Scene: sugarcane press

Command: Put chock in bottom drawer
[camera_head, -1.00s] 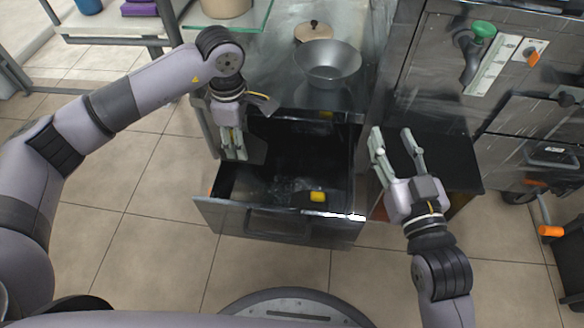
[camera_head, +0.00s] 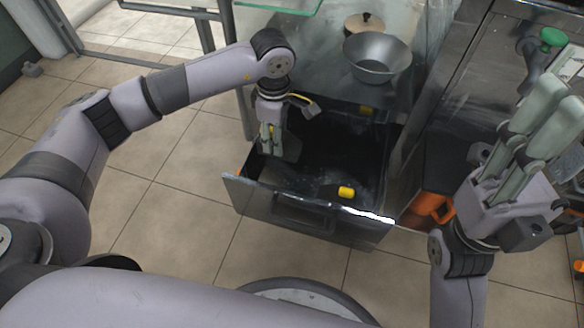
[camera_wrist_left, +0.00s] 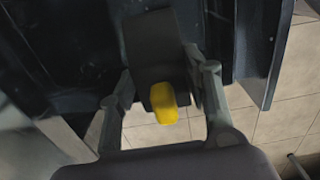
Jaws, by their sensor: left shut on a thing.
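The chock (camera_head: 287,147) is a dark grey piece with a yellow part. My left gripper (camera_head: 268,142) is shut on it, over the left part of the pulled-out bottom drawer (camera_head: 308,217). In the left wrist view the chock's dark body (camera_wrist_left: 160,45) and yellow part (camera_wrist_left: 164,102) show between my left gripper's fingers (camera_wrist_left: 165,88). I cannot tell whether the chock touches the drawer floor. My right gripper (camera_head: 557,103) is raised near the camera at the right, open and empty.
A small yellow piece (camera_head: 346,192) shows inside the drawer near its front. A metal bowl (camera_head: 377,60) and a round lid (camera_head: 364,24) stand on the counter above. An orange item (camera_head: 431,207) is right of the drawer. Tiled floor lies clear at the left.

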